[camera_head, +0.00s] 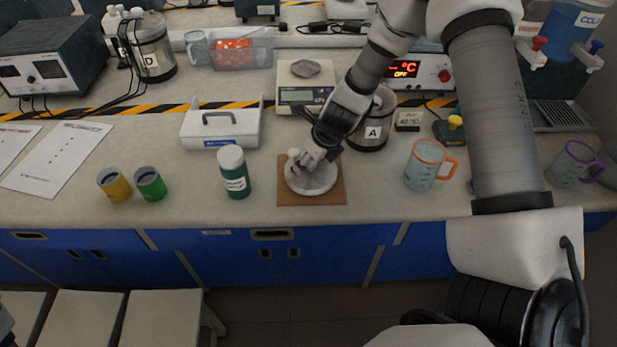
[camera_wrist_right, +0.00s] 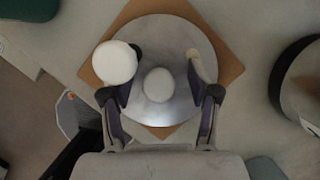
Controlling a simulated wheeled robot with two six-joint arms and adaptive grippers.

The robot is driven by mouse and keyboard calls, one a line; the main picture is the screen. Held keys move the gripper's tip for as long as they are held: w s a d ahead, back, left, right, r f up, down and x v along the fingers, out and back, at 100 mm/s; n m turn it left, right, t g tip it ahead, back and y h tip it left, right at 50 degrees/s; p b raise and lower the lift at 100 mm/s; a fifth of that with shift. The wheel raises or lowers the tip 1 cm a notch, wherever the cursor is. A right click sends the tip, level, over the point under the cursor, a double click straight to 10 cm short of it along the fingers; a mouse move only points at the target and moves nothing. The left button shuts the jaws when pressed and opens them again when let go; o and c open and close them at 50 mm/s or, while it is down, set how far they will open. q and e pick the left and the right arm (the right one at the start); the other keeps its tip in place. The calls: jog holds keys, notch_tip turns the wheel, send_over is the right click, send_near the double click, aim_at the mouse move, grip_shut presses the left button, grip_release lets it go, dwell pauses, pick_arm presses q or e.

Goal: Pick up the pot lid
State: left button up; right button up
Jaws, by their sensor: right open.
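The pot lid (camera_head: 312,182) is a pale metallic disc lying on a brown square board (camera_head: 333,196) near the bench's front edge. In the right wrist view, the lid (camera_wrist_right: 160,113) has a round pale knob (camera_wrist_right: 158,84) at its middle. My right gripper (camera_head: 303,162) is over the lid. Its two fingers (camera_wrist_right: 158,72) are open, one on each side of the knob with a gap to each. A white round piece (camera_wrist_right: 114,62) shows at the left finger; I cannot tell what it is.
A white-capped green bottle (camera_head: 234,174) stands left of the board. A pot marked A (camera_head: 372,136) and a scale (camera_head: 299,95) stand behind it. An orange-handled jug (camera_head: 424,166) stands right. The bench front between bottle and board is clear.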

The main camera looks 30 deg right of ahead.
jog(key=shift+s+r, duration=0.1)
jog(key=shift+r, duration=0.1)
jog(key=shift+s+r, duration=0.3)
jog(key=shift+s, duration=0.05)
jog(key=c, duration=0.4)
jog(key=shift+s+r, duration=0.15)
jog(key=shift+s, duration=0.1)
jog(key=c, duration=0.6)
grip_shut()
jog(key=shift+w, duration=0.15)
pick_arm(q)
jog(key=shift+s+r, duration=0.35)
